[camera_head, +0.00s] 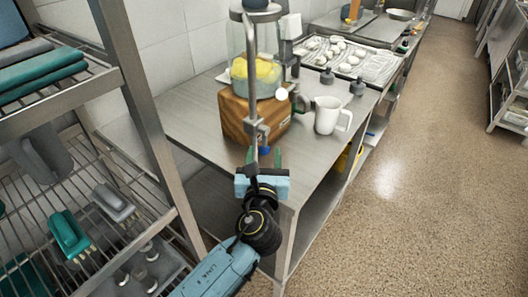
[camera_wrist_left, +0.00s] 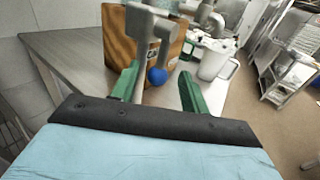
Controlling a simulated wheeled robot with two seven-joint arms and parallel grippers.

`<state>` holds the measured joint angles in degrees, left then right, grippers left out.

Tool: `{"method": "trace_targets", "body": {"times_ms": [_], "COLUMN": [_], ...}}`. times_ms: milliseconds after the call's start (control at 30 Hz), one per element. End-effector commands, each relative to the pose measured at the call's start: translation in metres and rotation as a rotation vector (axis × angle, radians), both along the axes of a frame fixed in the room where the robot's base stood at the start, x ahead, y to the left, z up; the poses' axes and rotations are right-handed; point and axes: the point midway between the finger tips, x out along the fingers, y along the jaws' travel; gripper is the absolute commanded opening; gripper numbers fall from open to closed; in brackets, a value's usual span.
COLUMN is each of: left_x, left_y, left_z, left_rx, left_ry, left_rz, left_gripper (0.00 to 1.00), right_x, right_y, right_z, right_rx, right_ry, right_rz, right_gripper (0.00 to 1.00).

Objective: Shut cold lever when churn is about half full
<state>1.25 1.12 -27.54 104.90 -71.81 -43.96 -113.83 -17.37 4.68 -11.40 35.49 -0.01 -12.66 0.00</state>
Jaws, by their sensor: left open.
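A lever with a blue ball knob (camera_head: 264,150) hangs from a grey metal fitting at the front of the brown box (camera_head: 236,118). The knob (camera_wrist_left: 157,76) also shows in the left wrist view. A clear vessel (camera_head: 238,42) with yellow contents stands on the box; I cannot tell whether it is the churn, nor its liquid level. My left gripper (camera_head: 263,157) has green fingers and is open, with one finger on each side of the knob in the left wrist view (camera_wrist_left: 158,88). Contact with the knob cannot be made out. My right gripper is not in view.
A white jug (camera_head: 328,115) stands on the steel table (camera_head: 195,108), right of the box. Trays (camera_head: 345,58) with pale pieces lie farther back. A wire rack (camera_head: 130,60) with utensils stands close on the left.

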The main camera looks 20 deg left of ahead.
Motion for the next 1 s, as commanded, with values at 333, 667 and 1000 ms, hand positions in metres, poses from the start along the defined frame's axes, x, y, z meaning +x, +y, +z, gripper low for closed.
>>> {"method": "trace_targets", "body": {"times_ms": [333,667,1000], "left_x": [0.017,0.017,0.017], "left_y": [0.004,0.004,0.004], "left_z": [0.000,0.000,0.000], "left_rx": [-0.001,-0.001,-0.001], "left_ry": [0.001,0.001,0.002], "left_rz": [0.000,0.000,0.001], "left_gripper": [0.45,0.22,0.00], "right_x": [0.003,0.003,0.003], "right_y": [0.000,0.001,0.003], "right_z": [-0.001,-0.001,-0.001], "right_rx": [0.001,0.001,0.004], "right_ry": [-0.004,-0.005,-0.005], "right_rz": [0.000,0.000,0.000], "right_gripper": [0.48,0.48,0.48]}}
